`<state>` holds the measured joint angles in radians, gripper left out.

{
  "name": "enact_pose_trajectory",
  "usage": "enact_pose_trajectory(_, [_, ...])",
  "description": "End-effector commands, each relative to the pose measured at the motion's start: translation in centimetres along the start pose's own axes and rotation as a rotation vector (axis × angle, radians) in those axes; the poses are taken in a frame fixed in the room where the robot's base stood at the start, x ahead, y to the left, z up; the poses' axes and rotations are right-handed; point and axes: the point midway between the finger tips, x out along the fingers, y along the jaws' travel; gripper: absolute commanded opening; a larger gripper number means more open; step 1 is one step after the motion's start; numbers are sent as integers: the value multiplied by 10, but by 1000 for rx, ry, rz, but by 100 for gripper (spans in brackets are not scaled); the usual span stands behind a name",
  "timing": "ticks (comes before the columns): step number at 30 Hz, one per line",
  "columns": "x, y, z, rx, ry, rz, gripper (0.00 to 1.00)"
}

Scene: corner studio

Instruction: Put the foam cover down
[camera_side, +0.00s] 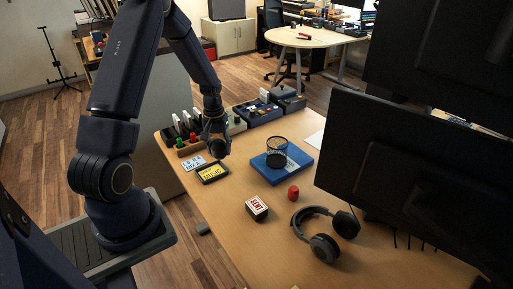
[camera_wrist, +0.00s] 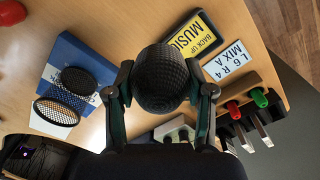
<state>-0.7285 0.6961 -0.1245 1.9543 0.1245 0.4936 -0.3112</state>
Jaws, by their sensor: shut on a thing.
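The foam cover (camera_wrist: 160,78) is a dark, round, textured ball. My gripper (camera_wrist: 164,90) is shut on it, one finger on each side, in the wrist view. In the side view the foam cover (camera_side: 219,148) hangs below my gripper (camera_side: 214,136), over the left part of the desk beside the yellow and black "MUSIC" case (camera_side: 212,172). Whether its underside touches anything is hidden.
A blue box (camera_side: 290,161) with a round mesh screen (camera_side: 277,143) and a dark disc lies to the right. A rack with red and green knobs (camera_side: 188,146) stands behind. A "SENT" block (camera_side: 257,206), red cylinder (camera_side: 293,193) and headphones (camera_side: 325,240) lie nearer the camera.

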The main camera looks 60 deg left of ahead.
Motion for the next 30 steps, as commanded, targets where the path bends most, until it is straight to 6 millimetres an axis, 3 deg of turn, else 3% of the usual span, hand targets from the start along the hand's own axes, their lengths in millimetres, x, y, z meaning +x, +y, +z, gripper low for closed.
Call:
enact_pose_trajectory(4, [-11, -2, -42, -328, 10, 0, 39])
enact_pose_trajectory(10, [-13, -5, -71, -424, 8, -3, 39])
enact_pose_trajectory(23, [32, 19, -156, -424, 6, -4, 39])
enact_pose_trajectory(30, [74, 27, -186, -423, 6, -5, 39])
